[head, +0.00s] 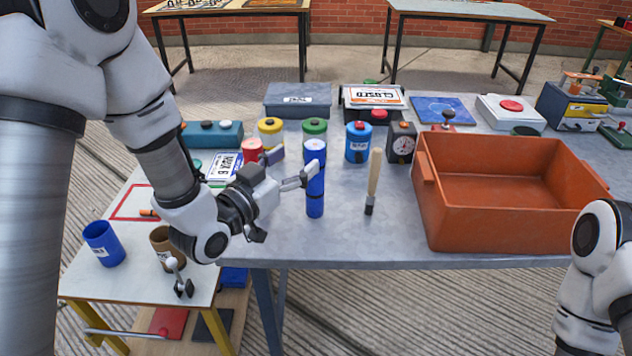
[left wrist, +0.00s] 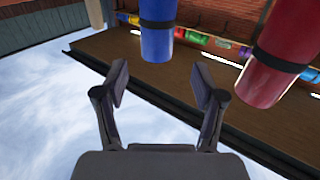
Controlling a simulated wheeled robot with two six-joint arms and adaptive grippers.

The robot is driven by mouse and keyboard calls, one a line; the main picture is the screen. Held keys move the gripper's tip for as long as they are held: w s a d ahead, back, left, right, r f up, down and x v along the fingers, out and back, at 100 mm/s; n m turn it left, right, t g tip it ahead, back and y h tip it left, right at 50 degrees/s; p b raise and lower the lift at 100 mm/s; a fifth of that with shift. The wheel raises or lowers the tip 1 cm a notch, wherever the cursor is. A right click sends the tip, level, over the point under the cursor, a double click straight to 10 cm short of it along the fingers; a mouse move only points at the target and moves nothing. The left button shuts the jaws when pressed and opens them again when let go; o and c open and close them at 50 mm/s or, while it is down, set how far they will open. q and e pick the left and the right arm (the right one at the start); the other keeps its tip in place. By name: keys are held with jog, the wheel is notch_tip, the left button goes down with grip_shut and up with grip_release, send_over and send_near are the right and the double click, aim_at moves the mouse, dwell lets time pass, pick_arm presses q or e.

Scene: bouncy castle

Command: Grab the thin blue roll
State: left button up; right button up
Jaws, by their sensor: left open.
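The thin blue roll (head: 315,205) stands upright near the front edge of the grey table, with a pale top and a dark band. In the left wrist view the blue roll (left wrist: 157,38) hangs into the top of the picture, just beyond the gap between my fingers. My left gripper (head: 290,203) is open and empty at the left of the roll, one finger reaching towards its upper part. Its two spread fingers also show in the left wrist view (left wrist: 162,85). I cannot tell whether a finger touches the roll. My right gripper is out of view; only part of that arm shows.
Behind are a red can (head: 253,150), a blue canister (head: 358,143) and a gauge box (head: 401,142). A low side table (head: 125,275) holds a blue cup (head: 103,243).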

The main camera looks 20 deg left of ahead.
aim_at(309, 153)
pick_arm(q)
jog(key=x, duration=0.6)
jog(key=shift+s+d+f+p, duration=0.15)
jog(key=shift+d+p, duration=0.05)
jog(key=shift+p, duration=0.15)
jog(key=shift+w+f, duration=0.1)
jog(key=shift+w, duration=0.15)
grip_shut()
